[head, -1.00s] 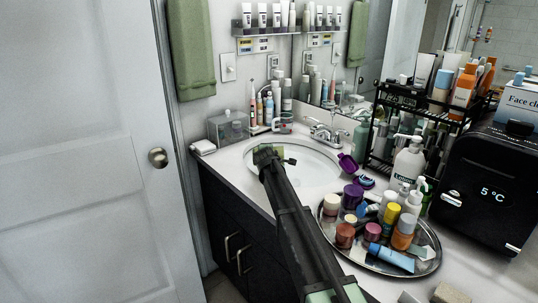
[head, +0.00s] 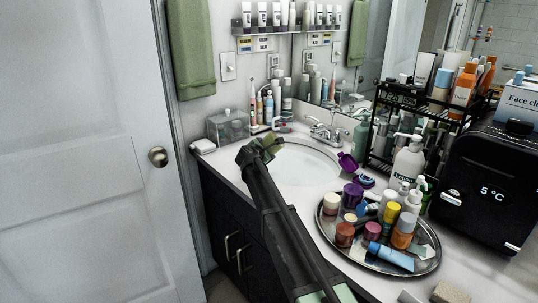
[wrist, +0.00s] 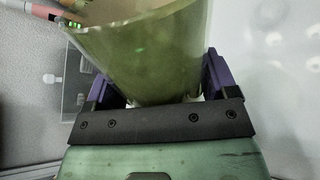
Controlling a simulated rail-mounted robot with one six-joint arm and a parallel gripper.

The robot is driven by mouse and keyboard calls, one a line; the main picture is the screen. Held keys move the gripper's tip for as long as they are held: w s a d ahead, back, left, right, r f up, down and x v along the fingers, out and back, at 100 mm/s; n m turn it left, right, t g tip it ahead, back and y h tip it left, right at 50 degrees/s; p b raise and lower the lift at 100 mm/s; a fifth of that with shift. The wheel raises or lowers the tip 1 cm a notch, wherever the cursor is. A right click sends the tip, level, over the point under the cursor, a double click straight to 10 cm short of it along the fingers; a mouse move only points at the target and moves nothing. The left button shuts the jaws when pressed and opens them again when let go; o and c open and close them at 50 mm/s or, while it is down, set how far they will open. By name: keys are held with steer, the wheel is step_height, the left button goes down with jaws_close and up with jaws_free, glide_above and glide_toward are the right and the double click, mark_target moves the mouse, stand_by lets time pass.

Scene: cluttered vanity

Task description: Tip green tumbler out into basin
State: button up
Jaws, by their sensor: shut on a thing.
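The green tumbler (head: 273,143) is a translucent green cup at the left rim of the white basin (head: 312,168), partly hidden by my arm. It looks tilted in the head view. In the wrist view the tumbler (wrist: 150,60) fills the upper middle, its wide rim toward the top left. My gripper (wrist: 160,88) is shut on it, with a purple-sided finger on each side. My gripper also shows in the head view (head: 262,148), above the basin's left edge. I cannot tell whether anything is in the tumbler.
The faucet (head: 328,132) stands behind the basin. A purple cup (head: 347,161) is at the basin's right rim. A round tray (head: 376,262) crowded with bottles and jars is at the front right. A clear box (head: 228,127) and toothbrushes stand at the back left.

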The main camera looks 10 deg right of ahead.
mark_target(273, 153)
steer(key=shift+d+f+n+h+b, duration=0.2)
steer(key=shift+f+n+h+b, duration=0.3)
steer(key=shift+n+h+b, duration=0.25)
steer(key=shift+d+r+n+t, duration=0.2)
steer(key=shift+n+t, duration=0.2)
steer(key=shift+n, duration=0.15)
steer(key=shift+r, duration=0.25)
steer(key=d+f+n+h+b, duration=0.1)
steer(key=b, duration=0.1)
steer(key=d+f+n+t+b, duration=0.1)
steer(key=n+b, duration=0.1)
steer(key=shift+s+f+h, duration=0.1)
steer(key=shift+s+h, duration=0.05)
steer(key=shift+h, duration=0.2)
steer(key=shift+d+n+b, duration=0.3)
steer(key=shift+n+b, duration=0.2)
steer(key=shift+s+r, duration=0.2)
steer(key=shift+r, duration=0.4)
steer(key=shift+w+r+p, duration=0.1)
steer(key=shift+r+p, duration=0.25)
steer(key=shift+p, duration=0.45)
step_height(273, 153, up, 20)
steer(key=p, duration=1.9)
steer(key=shift+f+p, duration=0.2)
steer(key=shift+p, duration=0.1)
